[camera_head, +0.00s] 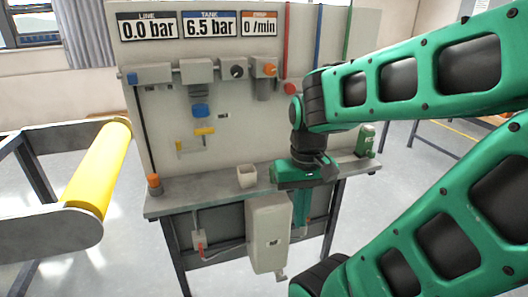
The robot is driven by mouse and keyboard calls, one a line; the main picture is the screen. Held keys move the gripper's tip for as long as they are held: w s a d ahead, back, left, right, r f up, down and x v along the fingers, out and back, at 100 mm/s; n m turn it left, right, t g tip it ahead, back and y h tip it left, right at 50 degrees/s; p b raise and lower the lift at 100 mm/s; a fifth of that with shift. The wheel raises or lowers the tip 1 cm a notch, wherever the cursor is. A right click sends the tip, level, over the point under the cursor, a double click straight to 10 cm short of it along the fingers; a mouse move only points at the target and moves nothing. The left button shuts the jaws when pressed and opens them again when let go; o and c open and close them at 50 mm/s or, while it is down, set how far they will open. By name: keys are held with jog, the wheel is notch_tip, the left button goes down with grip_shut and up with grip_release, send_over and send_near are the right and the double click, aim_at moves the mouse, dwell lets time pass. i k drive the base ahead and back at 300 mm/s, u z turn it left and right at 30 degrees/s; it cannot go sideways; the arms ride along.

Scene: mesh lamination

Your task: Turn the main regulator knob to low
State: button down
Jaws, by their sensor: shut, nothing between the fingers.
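The grey panel (220,140) stands on a bench and carries a row of grey units with coloured knobs. A blue knob (200,111) sits under the middle unit, an orange knob (270,69) is on the right unit, and a small blue knob (131,78) is at the left end. No readable label shows which one is the main regulator knob. My gripper (301,222) points down in front of the bench's right part, below and right of these knobs and apart from them. It is shut and empty; its fingers are small in view.
Displays read LINE 0.0 bar (148,27), TANK 6.5 bar (210,25) and DRIP 0/min (260,24). A yellow roller (100,168) is at left.

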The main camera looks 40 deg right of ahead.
aim_at(236, 71)
jog(key=z, duration=0.75)
jog(key=k, duration=1.9)
jog(key=u, duration=0.55)
jog(key=i, duration=1)
jog(key=z, duration=0.05)
